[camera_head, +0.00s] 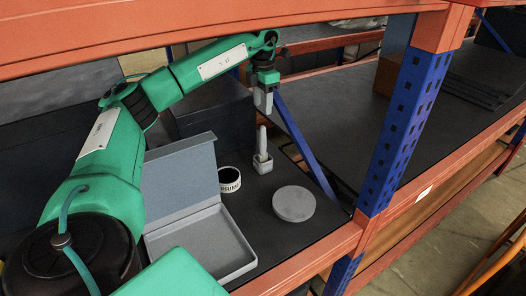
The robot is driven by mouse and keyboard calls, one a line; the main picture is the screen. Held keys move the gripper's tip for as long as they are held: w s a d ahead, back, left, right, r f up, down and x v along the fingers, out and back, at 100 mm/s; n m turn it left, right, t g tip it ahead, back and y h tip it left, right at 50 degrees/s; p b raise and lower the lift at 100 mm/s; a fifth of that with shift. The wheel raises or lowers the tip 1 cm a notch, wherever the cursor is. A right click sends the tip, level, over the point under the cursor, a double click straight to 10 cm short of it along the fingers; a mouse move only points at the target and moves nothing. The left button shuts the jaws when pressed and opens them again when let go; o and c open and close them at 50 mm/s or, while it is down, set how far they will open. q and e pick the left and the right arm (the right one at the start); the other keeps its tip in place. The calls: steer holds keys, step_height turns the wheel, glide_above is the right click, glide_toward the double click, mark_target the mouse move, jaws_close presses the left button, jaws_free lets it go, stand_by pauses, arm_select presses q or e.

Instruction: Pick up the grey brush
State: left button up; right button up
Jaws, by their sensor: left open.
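The lower end of the brush is hidden inside the holder. My right gripper is out of view.
An open grey box (205,245) with a raised lid lies left of the holder. A black-and-white tape roll (230,180) and a round grey disc (293,204) are close by. An orange beam (200,30) runs overhead; a blue post (398,130) stands at right.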

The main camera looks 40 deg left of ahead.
mark_target(263, 126)
arm_select(q)
step_height(263, 126, down, 6)
steer(key=shift+s+d+r+p, duration=0.1)
steer(key=shift+p, duration=0.8)
steer(key=shift+f, duration=0.65)
steer(key=shift+f+p, duration=0.2)
steer(key=shift+p, duration=0.2)
steer(key=f+p, duration=0.1)
steer(key=f, duration=0.1)
steer(key=f+p, duration=0.1)
steer(key=f, duration=0.1)
steer(key=shift+w, duration=0.2)
steer(key=shift+f+p, duration=0.3)
steer(key=shift+f, duration=0.05)
jaws_close()
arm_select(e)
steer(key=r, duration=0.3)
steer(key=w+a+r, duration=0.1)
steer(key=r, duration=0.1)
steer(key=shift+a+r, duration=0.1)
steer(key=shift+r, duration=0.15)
